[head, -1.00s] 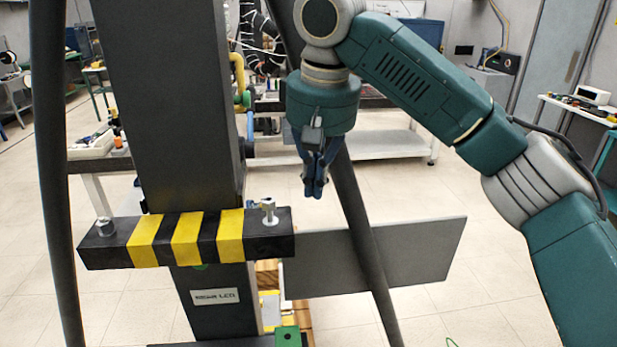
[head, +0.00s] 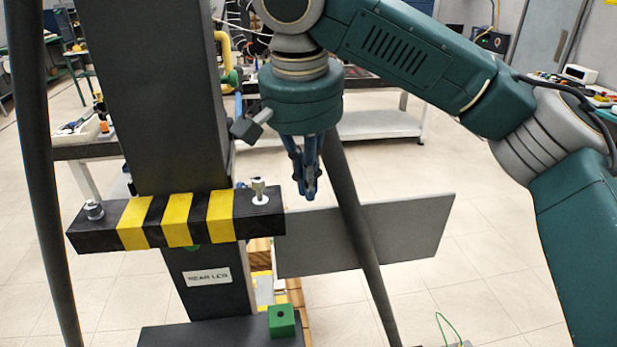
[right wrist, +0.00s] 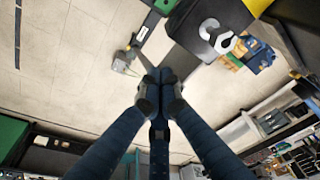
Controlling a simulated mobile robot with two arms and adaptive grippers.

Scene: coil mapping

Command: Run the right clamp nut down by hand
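The right clamp nut (head: 259,187) is a small metal piece standing on a white washer (head: 260,199) at the right end of the black and yellow clamp bar (head: 227,215). In the right wrist view the nut (right wrist: 222,42) shows at the upper right, beside the fingers and apart from them. My right gripper (head: 308,194) points down just right of the nut, fingertips about level with it. Its fingers come together with nothing seen between them; they also meet in the right wrist view (right wrist: 160,78). The left clamp nut (head: 93,209) sits at the bar's other end. My left gripper is not in view.
A dark upright column (head: 175,100) stands behind the bar. A grey panel (head: 415,230) and a slanting dark pole (head: 355,225) are right of it. A green block (head: 282,320) lies on the base below. Open floor shows further right.

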